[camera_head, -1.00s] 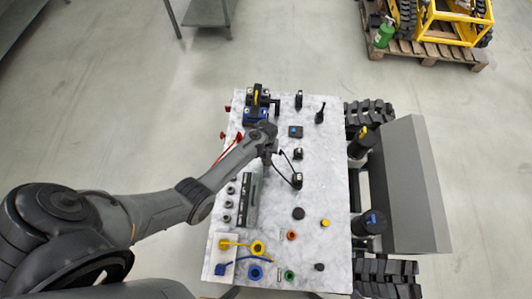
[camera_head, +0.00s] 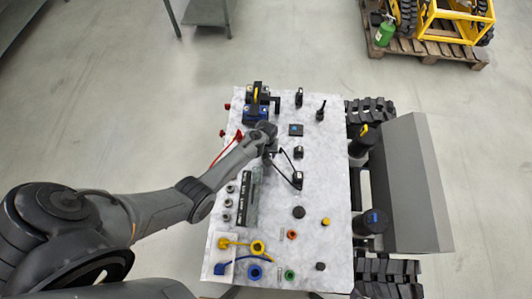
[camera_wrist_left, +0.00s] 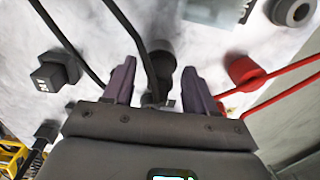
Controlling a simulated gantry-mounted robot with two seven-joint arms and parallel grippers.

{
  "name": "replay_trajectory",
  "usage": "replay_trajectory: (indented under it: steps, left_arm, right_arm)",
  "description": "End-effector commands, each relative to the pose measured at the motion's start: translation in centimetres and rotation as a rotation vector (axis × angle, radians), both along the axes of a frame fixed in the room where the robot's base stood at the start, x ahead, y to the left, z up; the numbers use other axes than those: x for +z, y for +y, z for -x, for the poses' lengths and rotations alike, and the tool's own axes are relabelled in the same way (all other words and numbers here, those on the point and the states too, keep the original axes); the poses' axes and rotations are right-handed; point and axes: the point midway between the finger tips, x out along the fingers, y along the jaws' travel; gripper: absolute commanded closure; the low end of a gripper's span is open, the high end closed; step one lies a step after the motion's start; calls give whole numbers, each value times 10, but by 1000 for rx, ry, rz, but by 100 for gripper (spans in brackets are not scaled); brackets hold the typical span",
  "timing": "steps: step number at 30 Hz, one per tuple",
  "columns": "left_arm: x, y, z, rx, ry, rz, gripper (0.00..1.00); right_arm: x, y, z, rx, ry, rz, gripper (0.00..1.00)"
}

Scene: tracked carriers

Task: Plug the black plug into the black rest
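My left gripper (camera_head: 270,152) is low over the middle of the marble-topped board. In the left wrist view its purple-grey fingers (camera_wrist_left: 158,90) stand apart on either side of a dark cylindrical part (camera_wrist_left: 163,60), apparently the black plug, with a black cable running from that spot. A gap shows beside the fingers, so no firm hold is visible. The cable loops right in the head view towards a black block (camera_head: 298,178). Another black block (camera_head: 299,152) lies just above it; I cannot tell which is the black rest. My right gripper is not in view.
A red plug (camera_wrist_left: 245,72) with a red cable lies close beside the fingers. A dark labelled bar (camera_head: 250,197) lies below the gripper. A blue-black fixture (camera_head: 257,105) stands behind it.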

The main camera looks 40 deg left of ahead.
Motion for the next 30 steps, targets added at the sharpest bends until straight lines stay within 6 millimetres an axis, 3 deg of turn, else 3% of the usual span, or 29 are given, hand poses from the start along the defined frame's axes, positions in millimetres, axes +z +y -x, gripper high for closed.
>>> replay_trajectory:
  steps: [8,13,30]
  left_arm:
    - [0,0,0,0,0,0,44]
    - [11,0,0,0,-1,-1,44]
    - [95,0,0,0,-1,0,44]
  right_arm:
    - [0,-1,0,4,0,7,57]
    - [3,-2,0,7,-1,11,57]
    - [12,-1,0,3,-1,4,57]
